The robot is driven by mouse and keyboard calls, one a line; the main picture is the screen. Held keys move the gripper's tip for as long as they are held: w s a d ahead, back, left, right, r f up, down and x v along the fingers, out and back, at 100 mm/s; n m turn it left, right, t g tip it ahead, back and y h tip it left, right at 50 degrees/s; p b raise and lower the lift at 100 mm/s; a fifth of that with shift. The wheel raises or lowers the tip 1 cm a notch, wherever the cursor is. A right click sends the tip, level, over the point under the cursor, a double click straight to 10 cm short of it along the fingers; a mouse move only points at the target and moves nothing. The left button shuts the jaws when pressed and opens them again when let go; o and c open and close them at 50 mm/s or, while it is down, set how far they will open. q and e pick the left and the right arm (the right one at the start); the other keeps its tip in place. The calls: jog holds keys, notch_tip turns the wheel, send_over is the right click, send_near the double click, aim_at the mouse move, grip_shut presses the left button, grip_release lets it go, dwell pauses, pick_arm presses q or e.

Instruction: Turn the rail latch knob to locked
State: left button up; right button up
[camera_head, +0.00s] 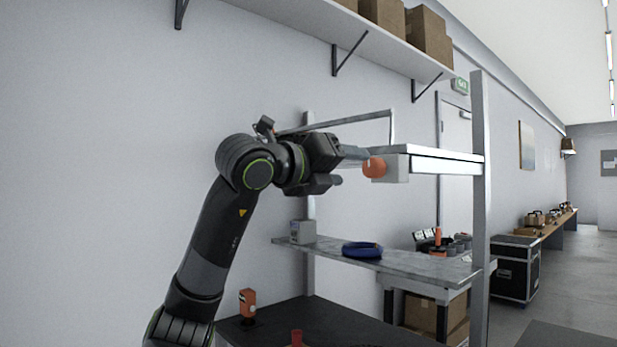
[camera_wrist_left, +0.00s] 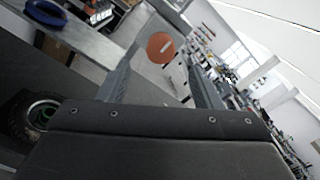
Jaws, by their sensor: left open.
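The orange round latch knob (camera_head: 374,167) sits on a pale block (camera_head: 396,168) at the near end of the upper rail (camera_head: 440,160). I cannot tell from the head view whether a finger touches the knob. My right gripper is not in view.
A grey shelf (camera_head: 400,262) below holds a blue ring-like item (camera_head: 362,250) and a small grey box (camera_head: 302,232). An upright post (camera_head: 479,200) stands to the right. A wall shelf with cardboard boxes (camera_head: 425,30) is above. A black case (camera_head: 515,268) stands on the floor.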

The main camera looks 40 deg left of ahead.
pick_arm(q)
jog(key=s+b, duration=0.2)
jog(key=s, duration=0.6)
jog(key=shift+s+a, duration=0.25)
jog(key=shift+a, duration=0.05)
